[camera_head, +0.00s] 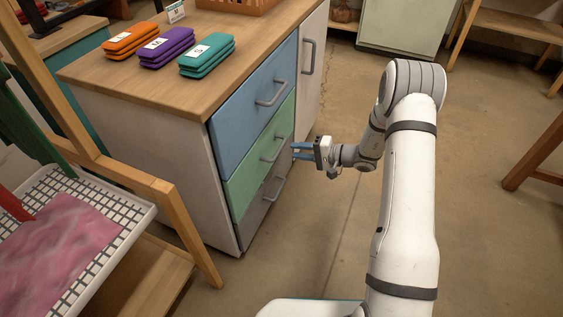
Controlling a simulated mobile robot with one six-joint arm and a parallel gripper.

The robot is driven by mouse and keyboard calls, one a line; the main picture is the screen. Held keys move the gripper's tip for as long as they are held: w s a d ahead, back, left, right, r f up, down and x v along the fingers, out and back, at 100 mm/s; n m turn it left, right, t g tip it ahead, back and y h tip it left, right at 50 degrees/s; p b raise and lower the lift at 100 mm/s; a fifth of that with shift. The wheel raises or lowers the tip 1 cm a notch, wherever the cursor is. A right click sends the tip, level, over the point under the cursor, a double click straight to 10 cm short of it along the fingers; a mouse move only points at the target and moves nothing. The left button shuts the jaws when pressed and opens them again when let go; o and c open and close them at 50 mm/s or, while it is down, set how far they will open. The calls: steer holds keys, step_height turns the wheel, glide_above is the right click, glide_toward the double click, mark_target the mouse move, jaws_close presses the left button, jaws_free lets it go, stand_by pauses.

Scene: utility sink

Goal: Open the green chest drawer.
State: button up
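The green drawer (245,178) is the middle one of three drawers in the chest's front, between a blue drawer (236,123) above and a grey drawer (257,215) below. It looks shut, flush with the others. Its grey bar handle (273,150) runs across its front. My gripper (293,151) reaches toward the chest from the right, with its blue fingers pointing left, close to the right end of the green drawer's handle. A gap shows between the fingers, and nothing is visible between them. I cannot tell whether the fingertips touch the drawer front.
Orange (131,38), purple (167,46) and teal (207,55) folded stacks lie on the wooden chest top (140,77). A wooden-framed rack with a white tray (98,270) stands at left. The floor (325,230) before the drawers is clear. A wooden trestle (540,150) stands at right.

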mark_target(280, 149)
steer(key=shift+t, duration=0.3)
steer(key=w+a+f, duration=0.1)
steer(key=a, duration=0.1)
steer(key=w+a+f+b, duration=0.1)
steer(key=a, duration=0.1)
steer(key=w+a+f+b, duration=0.1)
steer(key=a, duration=0.2)
steer(key=shift+w+f, duration=0.2)
steer(key=shift+f, duration=0.2)
steer(key=shift+c, duration=0.6)
jaws_close()
steer(key=shift+d, duration=0.1)
